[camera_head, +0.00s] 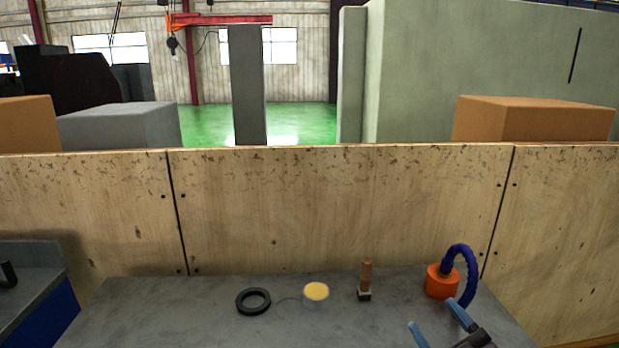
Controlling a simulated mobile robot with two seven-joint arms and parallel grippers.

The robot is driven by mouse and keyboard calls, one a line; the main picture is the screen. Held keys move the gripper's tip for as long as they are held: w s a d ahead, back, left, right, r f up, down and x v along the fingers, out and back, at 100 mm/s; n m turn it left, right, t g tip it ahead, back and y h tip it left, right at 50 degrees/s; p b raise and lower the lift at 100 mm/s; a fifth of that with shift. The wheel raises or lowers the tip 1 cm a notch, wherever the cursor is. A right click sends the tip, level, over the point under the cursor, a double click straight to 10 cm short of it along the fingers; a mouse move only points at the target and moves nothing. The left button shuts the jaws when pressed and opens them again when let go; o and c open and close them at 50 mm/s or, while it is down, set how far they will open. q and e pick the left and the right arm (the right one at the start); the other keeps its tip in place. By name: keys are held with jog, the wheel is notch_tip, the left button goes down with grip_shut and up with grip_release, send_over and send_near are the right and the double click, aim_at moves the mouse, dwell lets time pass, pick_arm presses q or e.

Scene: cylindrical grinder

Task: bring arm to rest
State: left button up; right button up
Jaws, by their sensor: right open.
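My right gripper (440,326) is at the lower right of the head view, over the front right part of the grey table (190,315). Its two blue fingers are spread apart, and nothing shows between them. The right finger overlaps the view of the area just below an orange round base with a blue curved hose (441,282); I cannot tell whether they touch. My left gripper and arm are not in view.
On the table are a black ring (253,301), a pale round tin with yellow content (316,294) and a small wooden-handled tool standing upright (366,279). A wooden wall (340,205) closes off the back. The table's left part is clear.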

jog(key=s+d+f+m+g+h, duration=0.75)
jog(key=d+f+m+h, duration=0.25)
jog(key=f+h, duration=0.2)
jog(key=s+a+f+g+y, duration=0.1)
jog(key=s+f+g, duration=0.3)
jog(key=s, duration=0.4)
jog(key=s+a+f+g+y, duration=0.1)
jog(key=s+f+g+y, duration=0.1)
jog(key=s+f+g, duration=0.45)
jog(key=w+f+t, duration=0.5)
jog(key=f+t, duration=0.3)
jog(key=t, duration=0.1)
jog(key=shift+w+a+t, duration=0.2)
jog(key=shift+w+t, duration=0.05)
jog(key=shift+t, duration=0.05)
